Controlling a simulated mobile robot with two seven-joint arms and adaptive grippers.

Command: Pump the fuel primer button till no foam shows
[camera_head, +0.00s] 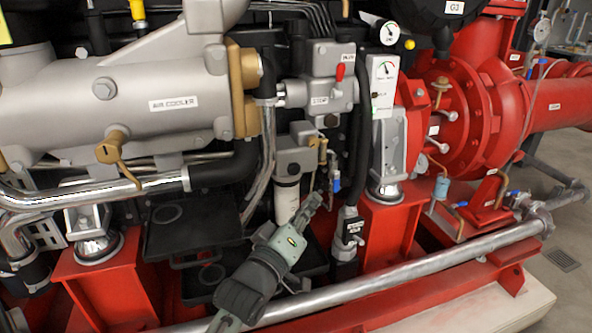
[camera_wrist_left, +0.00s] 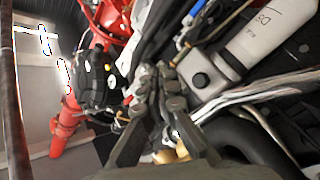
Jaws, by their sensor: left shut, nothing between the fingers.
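My left gripper (camera_head: 312,203) reaches up from the bottom of the head view. Its fingers are shut and empty, in front of the white filter canister (camera_head: 287,198). In the left wrist view the closed fingertips (camera_wrist_left: 161,76) point toward the engine, left of a grey filter head (camera_wrist_left: 207,72). I cannot make out any foam. My right gripper is not in view.
A silver pipe (camera_head: 400,270) runs across the front. A red-handled valve block (camera_head: 325,85) and a brass valve (camera_head: 322,150) stand above and beside the filter. Black hoses (camera_head: 355,150) lie close on the right. The air cooler (camera_head: 150,90) fills the upper left.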

